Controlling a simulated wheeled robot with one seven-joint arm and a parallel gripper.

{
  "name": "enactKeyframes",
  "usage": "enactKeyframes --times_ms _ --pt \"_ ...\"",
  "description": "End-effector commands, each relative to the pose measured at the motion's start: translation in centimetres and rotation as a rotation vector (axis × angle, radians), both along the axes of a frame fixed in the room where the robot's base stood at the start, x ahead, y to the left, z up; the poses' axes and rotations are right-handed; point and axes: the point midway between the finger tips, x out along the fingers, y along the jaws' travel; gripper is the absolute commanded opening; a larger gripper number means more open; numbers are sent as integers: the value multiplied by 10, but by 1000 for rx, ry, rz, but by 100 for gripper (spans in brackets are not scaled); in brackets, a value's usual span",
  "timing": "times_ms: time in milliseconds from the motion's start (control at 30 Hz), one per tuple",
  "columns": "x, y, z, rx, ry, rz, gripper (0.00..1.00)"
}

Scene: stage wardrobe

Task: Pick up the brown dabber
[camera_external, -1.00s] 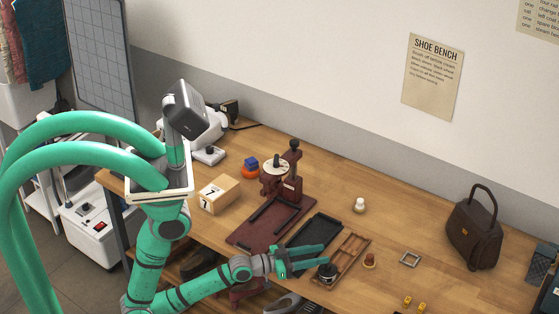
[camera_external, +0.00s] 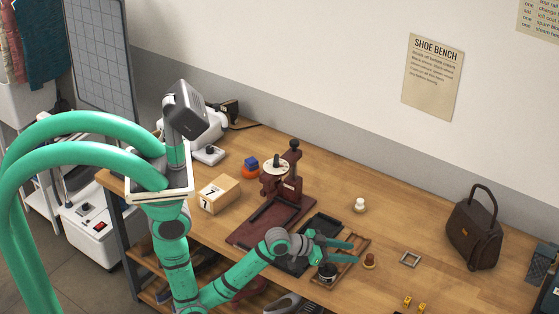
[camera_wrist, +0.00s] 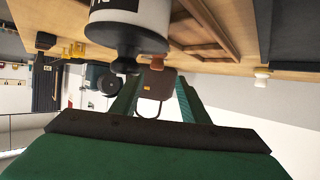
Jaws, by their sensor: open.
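The brown dabber (camera_external: 369,261), a small knobbed piece, stands on the bench to the right of the wooden divided tray. My gripper (camera_external: 354,252) is open and empty, with its green fingers pointing right toward the dabber and their tips just short of it in the external view. In the wrist view, which looks upside down, a small brown piece that appears to be the dabber (camera_wrist: 157,63) shows between and beyond the fingertips (camera_wrist: 157,82). A large dark-and-white jar partly covers that area.
The dark-topped jar (camera_external: 327,272) stands close below my fingers, by the wooden tray (camera_external: 353,243). A white dabber (camera_external: 360,205) stands farther back. A metal frame (camera_external: 410,259) lies to the right, and a brown handbag (camera_external: 474,234) stands beyond it. Bare bench lies between them.

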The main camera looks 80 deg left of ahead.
Motion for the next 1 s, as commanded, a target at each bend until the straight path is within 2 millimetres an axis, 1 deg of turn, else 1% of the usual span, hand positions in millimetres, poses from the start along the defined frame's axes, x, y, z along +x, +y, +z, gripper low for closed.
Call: enactKeyframes --times_ms 33,100,267,367,500,667,767,967,1000 --pt "7 0 -4 0 2 -1 41" --pt "14 0 -6 0 0 0 41" --pt "21 -1 -10 0 0 0 41" --pt "29 -3 -15 0 1 0 41" --pt "46 -7 -26 0 1 -1 41" --pt "62 -7 -32 -1 -1 0 41" --pt "66 -7 -34 -1 -1 0 41" --pt "66 -7 -34 0 -1 0 41" --pt "66 -7 -34 0 -1 0 34"
